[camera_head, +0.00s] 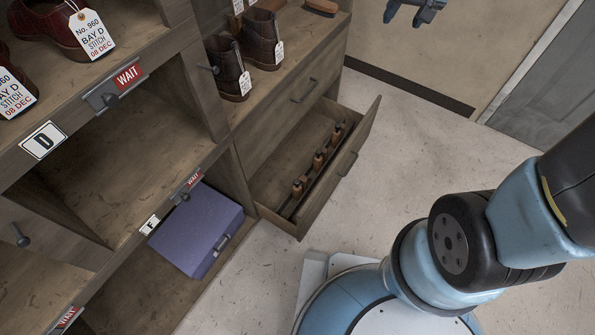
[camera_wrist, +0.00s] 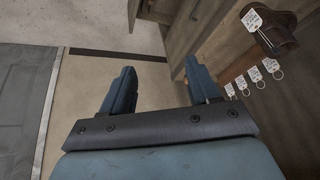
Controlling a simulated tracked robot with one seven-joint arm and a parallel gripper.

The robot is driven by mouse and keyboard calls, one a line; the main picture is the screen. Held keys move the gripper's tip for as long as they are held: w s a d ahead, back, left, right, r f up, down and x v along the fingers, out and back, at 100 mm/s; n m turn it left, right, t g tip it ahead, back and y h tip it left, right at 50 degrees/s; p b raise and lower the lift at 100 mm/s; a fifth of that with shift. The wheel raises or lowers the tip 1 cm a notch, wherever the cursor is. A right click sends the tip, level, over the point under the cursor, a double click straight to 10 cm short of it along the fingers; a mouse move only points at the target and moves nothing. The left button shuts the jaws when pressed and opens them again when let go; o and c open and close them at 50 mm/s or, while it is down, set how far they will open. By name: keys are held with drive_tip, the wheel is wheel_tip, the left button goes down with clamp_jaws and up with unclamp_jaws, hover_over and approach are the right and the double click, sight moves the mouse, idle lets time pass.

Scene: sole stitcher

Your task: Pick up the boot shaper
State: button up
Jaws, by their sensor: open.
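My gripper (camera_head: 415,8) shows at the top edge of the head view, partly cut off, beyond the cabinet. In the wrist view my gripper (camera_wrist: 160,90) has its two fingers wide apart with nothing between them. I cannot tell for sure which thing is the boot shaper. A brown wooden piece (camera_head: 321,6) lies on the cabinet top near its far edge. Several wooden-handled pieces (camera_head: 318,160) sit in a row on a dark rail in the open drawer (camera_head: 291,226). My gripper is apart from all of these.
Tagged brown boots (camera_head: 262,40) stand on the cabinet top. A tagged dark red shoe (camera_head: 50,24) stands on the left shelf. A purple box (camera_head: 196,230) sits in a lower bay. Tagged rings (camera_wrist: 253,75) hang at right in the wrist view. The floor (camera_head: 420,130) is clear.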

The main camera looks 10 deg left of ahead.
drive_tip(key=w+a+f, duration=0.3)
drive_tip(key=a+f, duration=0.2)
drive_tip(key=f, duration=0.2)
drive_tip(key=w+a+f, duration=0.3)
drive_tip(key=a+f, duration=0.2)
drive_tip(key=f, duration=0.3)
drive_tip(key=n+g, duration=0.1)
drive_tip(key=n, duration=0.1)
hover_over(297, 182)
drive_tip(key=w, duration=0.4)
wheel_tip(297, 182, down, 32)
drive_tip(key=s+d+f+n, duration=0.1)
drive_tip(key=s+f, duration=0.3)
drive_tip(key=f, duration=0.4)
drive_tip(key=s+d+f, duration=0.1)
drive_tip(key=s+f, duration=0.4)
drive_tip(key=f, duration=0.3)
drive_tip(key=x, duration=1.4)
drive_tip(key=shift+w+a, duration=0.1)
drive_tip(key=shift+w, duration=0.15)
clamp_jaws()
